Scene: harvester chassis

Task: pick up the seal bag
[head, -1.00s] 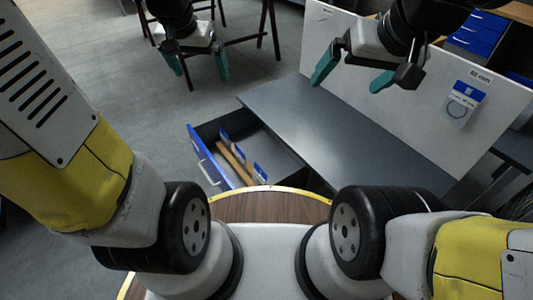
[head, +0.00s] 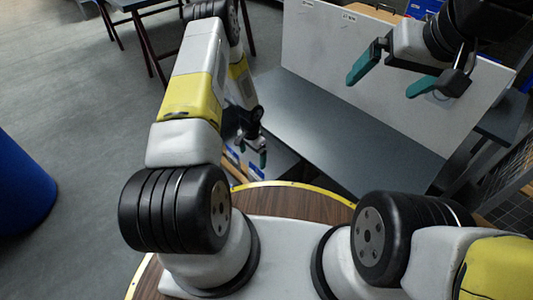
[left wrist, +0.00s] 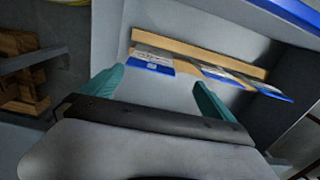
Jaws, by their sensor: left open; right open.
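My left gripper (head: 251,150) is open and reaches down over the drawer; it also shows in the left wrist view (left wrist: 158,80). Several flat bags with blue-and-white labels lie in the drawer along a wooden divider (left wrist: 190,55). The nearest labelled bag (left wrist: 152,62) is just beyond and between the open fingertips, with nothing held. Another bag (left wrist: 220,75) and a further one (left wrist: 272,92) lie to its right. I cannot read which is the seal bag. My right gripper (head: 385,84) is open and empty before the white panel, partly covering a bag hanging there.
The drawer's blue front (left wrist: 288,12) and grey walls bound the space around the left gripper. The grey worktop (head: 340,135) beside it is bare. The white panel (head: 320,60) rises behind. A blue bin (head: 22,185) stands on the floor at left.

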